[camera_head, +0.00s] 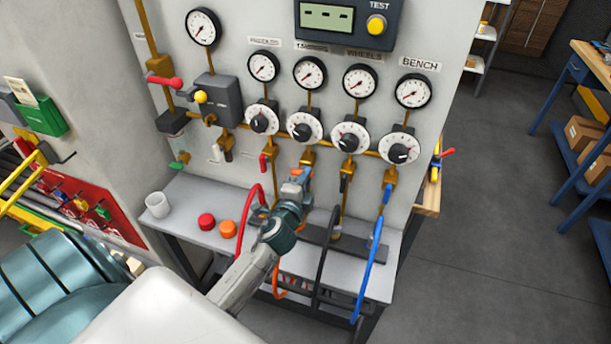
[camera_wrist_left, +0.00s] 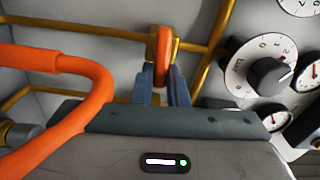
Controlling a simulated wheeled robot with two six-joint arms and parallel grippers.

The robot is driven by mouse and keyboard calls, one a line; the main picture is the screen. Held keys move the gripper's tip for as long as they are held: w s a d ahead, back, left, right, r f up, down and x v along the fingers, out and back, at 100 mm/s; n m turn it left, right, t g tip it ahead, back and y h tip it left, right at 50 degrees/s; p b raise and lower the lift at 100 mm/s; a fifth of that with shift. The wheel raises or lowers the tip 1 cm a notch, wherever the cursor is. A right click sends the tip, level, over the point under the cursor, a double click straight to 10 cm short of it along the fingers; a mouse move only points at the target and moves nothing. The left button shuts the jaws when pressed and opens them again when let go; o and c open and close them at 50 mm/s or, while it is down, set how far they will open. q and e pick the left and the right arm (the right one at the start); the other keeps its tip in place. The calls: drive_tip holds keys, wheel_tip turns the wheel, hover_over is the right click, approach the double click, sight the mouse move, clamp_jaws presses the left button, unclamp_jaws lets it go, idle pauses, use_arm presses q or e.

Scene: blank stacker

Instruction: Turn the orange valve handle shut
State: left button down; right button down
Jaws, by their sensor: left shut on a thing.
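The orange valve handle (camera_wrist_left: 165,60) sits on a brass valve body (camera_wrist_left: 152,45) on the yellow pipe, and shows upright between my fingers in the left wrist view. In the head view the handle (camera_head: 296,172) shows just above the gripper, below the second dial. My left gripper (camera_wrist_left: 165,85) is shut on the handle, one blue-grey finger on each side. In the head view the left gripper (camera_head: 299,182) and wrist hide part of the valve and its hose outlet. My right gripper is in neither view.
Red (camera_head: 262,163), black (camera_head: 344,182) and blue (camera_head: 387,193) handles sit on neighbouring valves. A red hose (camera_head: 251,192), black hose (camera_head: 325,250) and blue hose (camera_head: 372,255) hang nearby. An orange hose (camera_wrist_left: 95,85) curves close to my wrist. A white cup (camera_head: 157,205) and caps (camera_head: 206,221) stand on the shelf.

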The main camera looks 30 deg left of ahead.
use_arm(q)
drive_tip(key=shift+f+m, duration=0.25)
drive_tip(key=shift+m, duration=0.45)
drive_tip(key=c, duration=1.4)
unclamp_jaws()
drive_tip(key=shift+a, duration=0.1)
drive_tip(key=shift+c, duration=0.2)
drive_tip(key=shift+r, duration=0.1)
drive_tip(key=b+v, duration=0.3)
drive_tip(key=v, duration=0.8)
drive_tip(key=shift+b, duration=0.3)
